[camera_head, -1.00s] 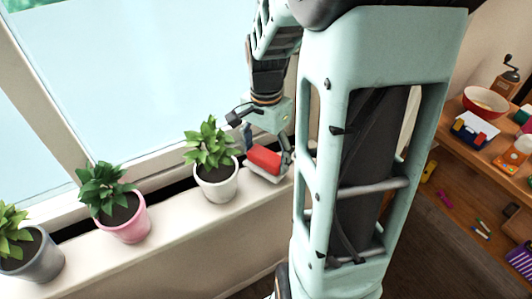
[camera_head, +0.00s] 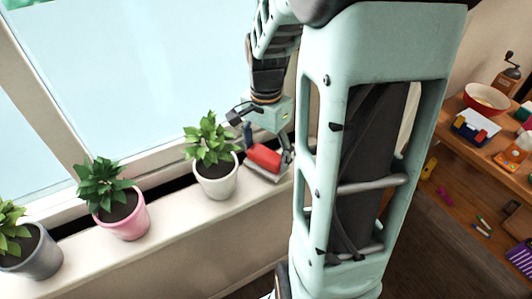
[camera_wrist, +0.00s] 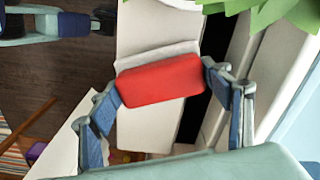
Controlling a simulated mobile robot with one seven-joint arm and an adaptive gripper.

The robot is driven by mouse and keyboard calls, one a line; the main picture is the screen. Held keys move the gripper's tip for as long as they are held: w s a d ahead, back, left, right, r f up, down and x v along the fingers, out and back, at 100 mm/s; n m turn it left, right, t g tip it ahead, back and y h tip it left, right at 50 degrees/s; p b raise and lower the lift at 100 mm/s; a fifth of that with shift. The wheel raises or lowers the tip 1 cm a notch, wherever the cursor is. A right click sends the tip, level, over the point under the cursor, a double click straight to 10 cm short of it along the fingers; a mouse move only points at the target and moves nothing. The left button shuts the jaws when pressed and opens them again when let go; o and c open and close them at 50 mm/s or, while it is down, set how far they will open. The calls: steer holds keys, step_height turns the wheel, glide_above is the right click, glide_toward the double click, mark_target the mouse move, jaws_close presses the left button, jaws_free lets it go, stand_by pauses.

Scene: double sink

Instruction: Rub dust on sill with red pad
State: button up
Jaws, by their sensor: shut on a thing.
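The red pad (camera_head: 264,157) has a red block on top and a pale layer beneath. My gripper (camera_head: 267,159) is shut on its red block, with one finger on each side, at the right end of the sill (camera_head: 172,213). In the wrist view the red pad (camera_wrist: 160,77) sits between the blue-faced fingers, with its pale edge showing along the far side. The pad is down at the sill's surface, but I cannot tell for sure whether it touches. I cannot make out any dust on the sill; the pad and gripper hide part of it.
A white pot with a plant (camera_head: 214,180) stands on the sill just left of the pad. A pink pot (camera_head: 124,220) and a grey pot (camera_head: 35,254) stand further left. The window (camera_head: 150,80) is behind. A wooden shelf with several objects (camera_head: 470,180) is at right.

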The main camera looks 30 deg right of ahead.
mark_target(259, 146)
steer(key=shift+f+b, duration=0.5)
steer(key=shift+f, duration=0.25)
steer(key=shift+w+r, duration=0.1)
steer(key=shift+w, duration=0.9)
steer(key=shift+w+a+r+p, duration=0.15)
steer(key=shift+w+r+p, duration=0.15)
steer(key=shift+w+r, duration=0.2)
steer(key=shift+f, duration=0.2)
steer(key=shift+s+f+b, duration=0.4)
steer(key=shift+s+f, duration=0.1)
steer(key=shift+s, duration=0.15)
steer(key=shift+s+f, duration=0.15)
steer(key=shift+s, duration=0.75)
steer(key=shift+c, duration=0.4)
steer(key=shift+s, duration=0.1)
